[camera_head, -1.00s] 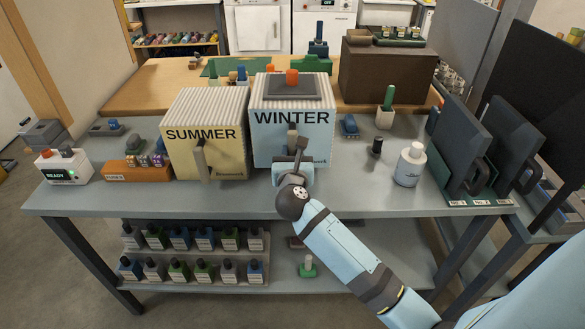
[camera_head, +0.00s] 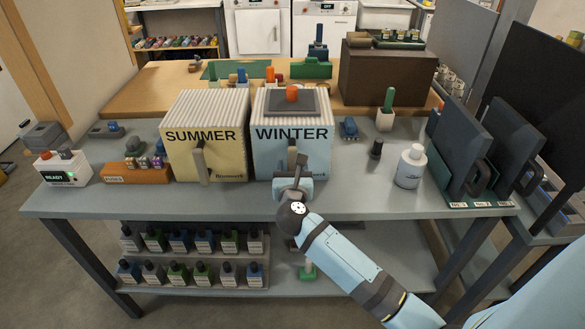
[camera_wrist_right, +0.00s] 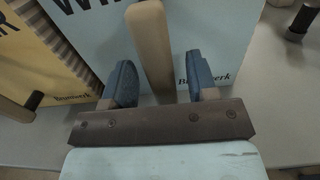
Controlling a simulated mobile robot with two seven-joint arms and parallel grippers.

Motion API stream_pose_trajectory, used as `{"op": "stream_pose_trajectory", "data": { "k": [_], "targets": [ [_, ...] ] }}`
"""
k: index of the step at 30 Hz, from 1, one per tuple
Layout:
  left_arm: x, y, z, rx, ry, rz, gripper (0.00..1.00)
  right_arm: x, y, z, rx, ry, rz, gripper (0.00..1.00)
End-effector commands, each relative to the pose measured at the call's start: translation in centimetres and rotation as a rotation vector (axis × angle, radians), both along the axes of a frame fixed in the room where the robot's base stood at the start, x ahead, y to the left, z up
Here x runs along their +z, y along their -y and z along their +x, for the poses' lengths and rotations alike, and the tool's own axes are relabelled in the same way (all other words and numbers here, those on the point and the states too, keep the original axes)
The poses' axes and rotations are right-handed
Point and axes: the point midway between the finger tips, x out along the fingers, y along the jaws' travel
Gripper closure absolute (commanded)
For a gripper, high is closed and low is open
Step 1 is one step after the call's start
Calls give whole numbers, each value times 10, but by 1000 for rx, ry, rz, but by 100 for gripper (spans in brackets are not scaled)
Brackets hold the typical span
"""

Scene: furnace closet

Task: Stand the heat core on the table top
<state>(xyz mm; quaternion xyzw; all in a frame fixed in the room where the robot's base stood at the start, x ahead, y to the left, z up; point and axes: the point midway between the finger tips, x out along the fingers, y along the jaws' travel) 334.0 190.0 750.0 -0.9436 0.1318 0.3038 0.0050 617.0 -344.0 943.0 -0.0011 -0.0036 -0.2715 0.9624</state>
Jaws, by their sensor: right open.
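No thing in view is labelled as the heat core. The pale blue WINTER box (camera_head: 272,152) stands upright on the grey table top (camera_head: 335,203), its front handle (camera_head: 291,157) facing me. An orange knob (camera_head: 292,93) sits on its dark top plate. My right gripper (camera_head: 294,181) is in front of this box, low at the handle. In the right wrist view the blue fingers (camera_wrist_right: 161,82) are apart, with the wooden handle (camera_wrist_right: 150,45) between them and gaps on both sides. My left gripper is out of view.
The yellow SUMMER box (camera_head: 230,160) stands just left of the WINTER box. A white bottle (camera_head: 409,168), a small dark bottle (camera_head: 376,149) and upright dark panels (camera_head: 452,150) stand to the right. A READY device (camera_head: 62,168) is at far left. The front strip of table is clear.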

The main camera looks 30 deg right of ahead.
Motion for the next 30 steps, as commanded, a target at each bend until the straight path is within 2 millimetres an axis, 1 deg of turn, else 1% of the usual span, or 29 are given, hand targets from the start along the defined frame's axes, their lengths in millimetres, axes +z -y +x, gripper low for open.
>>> {"op": "stream_pose_trajectory", "data": {
  "k": [2,5,12,16,19,23,26,29,30],
  "targets": [
    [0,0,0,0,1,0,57,-1,-3,-4,1,0,1,47],
    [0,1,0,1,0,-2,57,-2,-10,-15,1,-2,1,47],
    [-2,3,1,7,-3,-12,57,-3,-36,-59,0,-2,4,47],
    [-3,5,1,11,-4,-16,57,-2,-49,-80,0,-2,3,47],
    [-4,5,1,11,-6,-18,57,-2,-56,-91,1,-1,1,47],
    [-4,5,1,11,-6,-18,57,-1,-61,-100,2,-2,-8,47],
    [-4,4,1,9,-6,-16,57,1,-66,-106,28,-9,-113,47],
    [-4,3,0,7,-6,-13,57,5,-77,-116,93,-34,-390,47],
    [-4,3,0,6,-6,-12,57,5,-86,-121,130,-53,-548,47]
  ]
}}
